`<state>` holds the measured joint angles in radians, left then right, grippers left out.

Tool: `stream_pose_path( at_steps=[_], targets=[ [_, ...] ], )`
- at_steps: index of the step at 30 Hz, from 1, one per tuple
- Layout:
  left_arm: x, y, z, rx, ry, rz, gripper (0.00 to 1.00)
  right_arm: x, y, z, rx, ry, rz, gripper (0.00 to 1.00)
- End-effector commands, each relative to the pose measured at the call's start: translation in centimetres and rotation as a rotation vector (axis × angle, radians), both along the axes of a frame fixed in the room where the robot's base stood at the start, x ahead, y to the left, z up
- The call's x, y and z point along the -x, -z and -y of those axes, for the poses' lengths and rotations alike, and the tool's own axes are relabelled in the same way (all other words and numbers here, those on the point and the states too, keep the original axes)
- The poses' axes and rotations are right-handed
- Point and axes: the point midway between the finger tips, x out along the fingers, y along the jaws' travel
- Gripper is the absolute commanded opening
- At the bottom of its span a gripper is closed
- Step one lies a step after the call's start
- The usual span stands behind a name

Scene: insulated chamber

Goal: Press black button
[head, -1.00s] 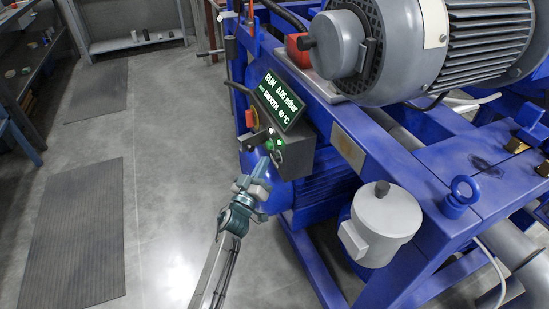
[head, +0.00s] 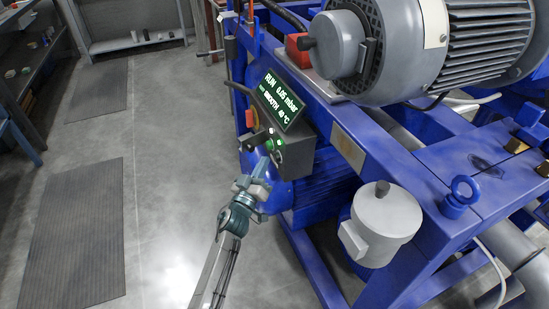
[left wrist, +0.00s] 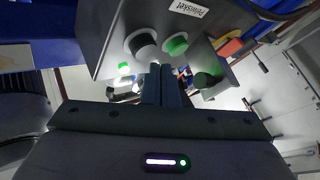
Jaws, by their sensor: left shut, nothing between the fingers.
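A grey control box (head: 296,157) with a lit display (head: 278,100) is mounted on the blue machine. In the left wrist view, its face (left wrist: 106,45) carries a round black button (left wrist: 142,45) with a pale rim, and a green button (left wrist: 176,44) to its right. A dark round knob (left wrist: 206,80) sits lower right. My left gripper (head: 263,163) is shut and empty, just in front of the box's buttons. In the left wrist view its fingertips (left wrist: 161,70) appear just below and between the black and green buttons; I cannot tell whether they touch. My right gripper is not in view.
A large grey motor (head: 440,45) and a grey cylindrical canister (head: 385,222) stand on the blue frame (head: 420,190) to the right. A red-and-yellow switch (head: 251,117) is beside the display. Open grey floor (head: 165,180) with dark mats (head: 75,230) lies to the left.

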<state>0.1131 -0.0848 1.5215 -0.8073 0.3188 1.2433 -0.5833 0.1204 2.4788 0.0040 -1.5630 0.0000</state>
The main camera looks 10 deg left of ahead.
Motion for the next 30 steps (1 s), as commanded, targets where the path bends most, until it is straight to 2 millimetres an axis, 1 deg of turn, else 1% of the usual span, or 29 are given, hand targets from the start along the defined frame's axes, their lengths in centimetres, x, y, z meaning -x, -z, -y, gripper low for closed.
stream_pose_path(
  at_steps=[9,19,30],
  targets=[
    [-0.4,-0.2,0.7,0.001,0.001,0.000,0.00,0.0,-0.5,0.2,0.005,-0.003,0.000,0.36],
    [-0.5,0.0,0.7,0.000,0.000,0.000,0.00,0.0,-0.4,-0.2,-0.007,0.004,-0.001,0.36],
    [-0.7,-0.1,1.0,0.000,0.000,0.000,0.00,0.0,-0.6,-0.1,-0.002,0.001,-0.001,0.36]
  ],
)
